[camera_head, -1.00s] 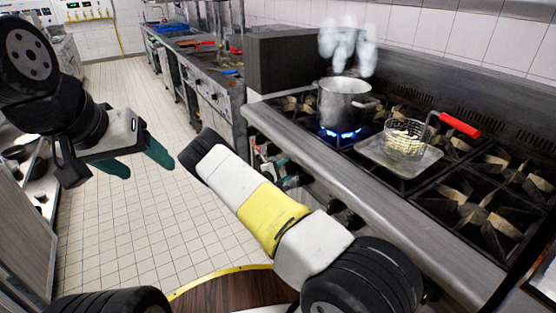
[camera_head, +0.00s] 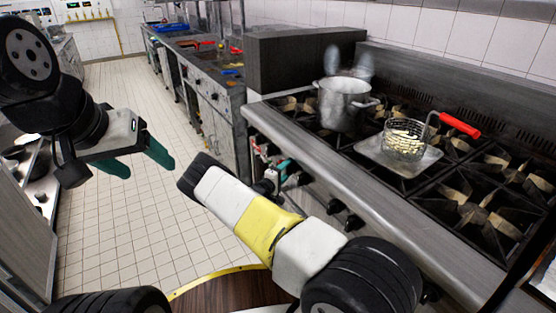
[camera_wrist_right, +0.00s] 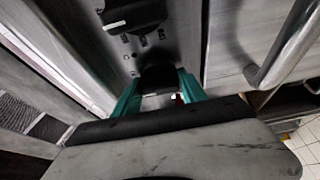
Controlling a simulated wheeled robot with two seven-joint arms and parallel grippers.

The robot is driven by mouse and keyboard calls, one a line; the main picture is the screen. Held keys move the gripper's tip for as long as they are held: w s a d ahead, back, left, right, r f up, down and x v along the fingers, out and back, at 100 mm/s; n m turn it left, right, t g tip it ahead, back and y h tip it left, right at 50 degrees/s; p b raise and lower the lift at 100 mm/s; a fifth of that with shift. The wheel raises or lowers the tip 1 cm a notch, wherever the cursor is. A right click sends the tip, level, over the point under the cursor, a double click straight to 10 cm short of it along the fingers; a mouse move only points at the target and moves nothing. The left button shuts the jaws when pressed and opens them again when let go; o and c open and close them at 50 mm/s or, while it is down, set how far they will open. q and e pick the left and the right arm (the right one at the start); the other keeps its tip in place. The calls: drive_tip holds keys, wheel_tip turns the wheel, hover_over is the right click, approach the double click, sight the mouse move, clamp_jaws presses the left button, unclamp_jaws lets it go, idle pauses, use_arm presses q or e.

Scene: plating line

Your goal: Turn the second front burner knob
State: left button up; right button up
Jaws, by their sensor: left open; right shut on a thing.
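In the right wrist view, my right gripper (camera_wrist_right: 158,92) has its teal fingers on both sides of a black burner knob (camera_wrist_right: 158,76) on the stove's front panel, shut on it. In the head view, my right gripper (camera_head: 279,170) is at the stove front below the pot, partly hidden by my arm. I cannot tell the held knob's position in the row. Another black knob (camera_wrist_right: 135,14) with a white mark sits beside it. My left gripper (camera_head: 133,164) is open and empty above the floor at the left. No flame shows under the steel pot (camera_head: 343,103).
A wire basket with a red handle (camera_head: 404,139) rests on a metal tray (camera_head: 426,162) on the stove. The stove's front rail (camera_head: 350,178) overhangs the knobs. In the right wrist view, a metal bar handle (camera_wrist_right: 290,52) is at the right. The tiled floor (camera_head: 120,225) is clear.

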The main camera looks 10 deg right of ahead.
idle(0.3)
drive_tip(key=o, duration=1.3)
drive_tip(key=shift+v, duration=3.9)
drive_tip(key=shift+s+d, duration=0.1)
